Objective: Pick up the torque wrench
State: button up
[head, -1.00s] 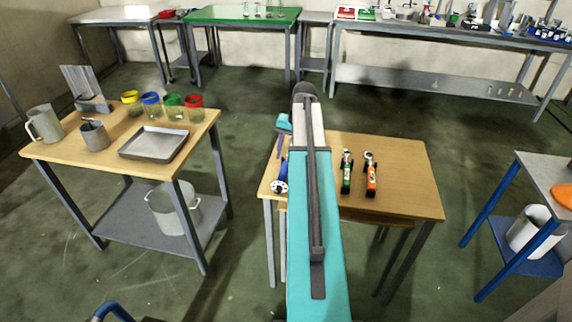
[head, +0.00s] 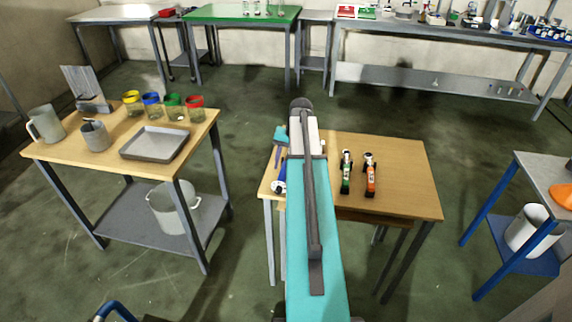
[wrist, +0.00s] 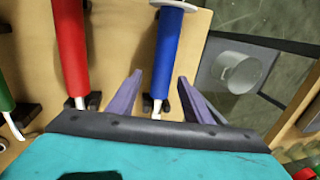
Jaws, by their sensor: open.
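Several tools with coloured handles stand in black holders on the small wooden table (head: 400,165). The blue-handled tool (wrist: 168,45), with a white collar and a metal shaft, lies between my spread fingers in the wrist view. The red-handled tool (wrist: 71,45) is left of it, outside the fingers. A green-handled tool (wrist: 5,100) is at the left edge. I cannot tell by looks which one is the torque wrench. My gripper (wrist: 160,75) is open, its purple fingers on either side of the blue handle, with gaps showing. In the head view my arm hides part of the row.
In the head view a green tool (head: 346,172) and an orange tool (head: 370,175) stand right of my arm. The table's right side is bare. A left table (head: 60,150) holds a tray (head: 155,144) and jars. A white bucket (wrist: 236,72) stands beyond the table edge.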

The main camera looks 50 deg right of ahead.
grip_shut()
dwell(0.3)
jog(key=shift+r, duration=0.25)
notch_tip(320, 180, up, 10)
jog(key=b, duration=0.1)
jog(key=shift+f, duration=0.15)
dwell(0.7)
dwell(0.4)
jog(key=c, duration=0.9)
grip_release()
grip_shut()
